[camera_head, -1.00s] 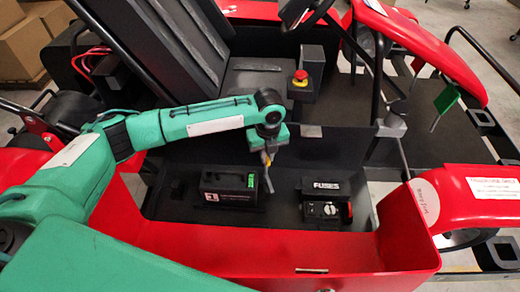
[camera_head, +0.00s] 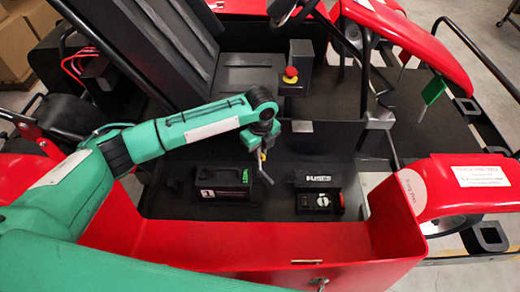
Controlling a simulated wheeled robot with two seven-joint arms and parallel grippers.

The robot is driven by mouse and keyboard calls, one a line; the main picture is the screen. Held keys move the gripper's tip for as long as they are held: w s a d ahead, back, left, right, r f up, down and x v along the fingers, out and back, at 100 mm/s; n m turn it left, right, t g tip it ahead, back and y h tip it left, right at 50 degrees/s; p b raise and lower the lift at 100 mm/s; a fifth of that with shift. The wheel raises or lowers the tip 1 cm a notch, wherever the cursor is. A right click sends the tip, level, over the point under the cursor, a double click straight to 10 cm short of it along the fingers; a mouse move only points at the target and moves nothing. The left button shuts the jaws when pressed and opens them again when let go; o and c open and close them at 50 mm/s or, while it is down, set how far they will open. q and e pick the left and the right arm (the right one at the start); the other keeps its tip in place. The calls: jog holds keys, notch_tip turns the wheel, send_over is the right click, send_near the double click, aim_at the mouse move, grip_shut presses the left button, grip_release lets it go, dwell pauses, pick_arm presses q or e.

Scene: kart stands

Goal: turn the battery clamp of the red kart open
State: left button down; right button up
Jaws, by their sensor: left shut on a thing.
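The red kart (camera_head: 330,246) fills the view, with its side compartment open to me. The black battery (camera_head: 222,186) with a small green display sits on the compartment floor. The battery clamp (camera_head: 266,176) shows as a thin dark lever at the battery's right end. My left gripper (camera_head: 262,158) comes down from above and is shut on the clamp's upper part. The fingers hide much of the clamp, so its exact angle is hard to tell. My right gripper is out of view.
A black fuse box (camera_head: 318,190) stands right of the battery. The red front wall rises nearest me. A red emergency button (camera_head: 290,75) sits behind, with the seat and steering wheel beyond. A green tag (camera_head: 434,90) hangs at the right.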

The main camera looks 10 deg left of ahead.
pick_arm(q)
jog(key=shift+w+r, duration=0.1)
jog(key=c, duration=1.5)
grip_release()
notch_tip(320, 180, up, 14)
jog(key=b, duration=0.4)
jog(key=shift+c, duration=0.3)
